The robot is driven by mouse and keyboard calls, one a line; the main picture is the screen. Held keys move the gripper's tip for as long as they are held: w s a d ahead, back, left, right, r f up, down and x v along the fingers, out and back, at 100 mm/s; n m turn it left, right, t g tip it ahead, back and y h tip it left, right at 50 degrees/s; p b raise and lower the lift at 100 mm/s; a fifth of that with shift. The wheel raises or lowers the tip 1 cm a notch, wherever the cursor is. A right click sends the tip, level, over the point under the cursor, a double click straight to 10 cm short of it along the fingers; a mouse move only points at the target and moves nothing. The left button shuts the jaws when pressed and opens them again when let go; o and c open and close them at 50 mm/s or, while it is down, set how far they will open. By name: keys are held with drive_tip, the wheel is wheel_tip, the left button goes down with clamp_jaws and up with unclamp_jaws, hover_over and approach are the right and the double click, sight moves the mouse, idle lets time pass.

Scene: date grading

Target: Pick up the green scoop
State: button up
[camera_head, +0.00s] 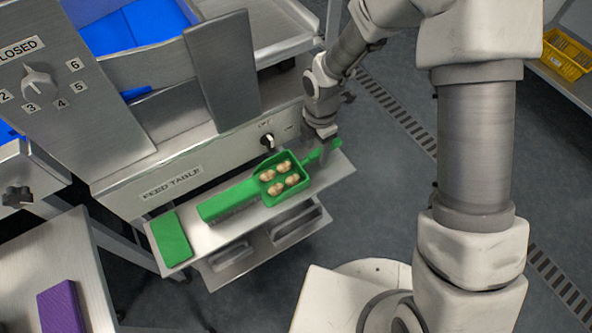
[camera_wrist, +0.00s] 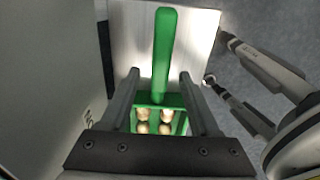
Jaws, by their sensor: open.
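The green scoop (camera_head: 263,198) lies on the metal shelf in front of the feed table. Its square pan holds several round tan pieces, and its handle (camera_head: 323,151) points to the right. My gripper (camera_head: 326,147) is at the handle, partly hiding it. In the wrist view the fingers of my gripper (camera_wrist: 159,75) are open, one on each side of the handle (camera_wrist: 165,45). The pan (camera_wrist: 182,124) shows below, between the fingers. I cannot tell whether the fingers touch the handle.
A flat green block (camera_head: 170,239) lies at the shelf's left end. The feed table's front panel (camera_head: 150,203) rises close behind, with a knob (camera_head: 267,141). A purple block (camera_head: 60,308) lies on a table at lower left. A yellow crate (camera_head: 566,54) sits far right.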

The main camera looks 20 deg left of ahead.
drive_tip(key=shift+f, duration=0.9)
drive_tip(key=shift+r, duration=0.1)
clamp_jaws()
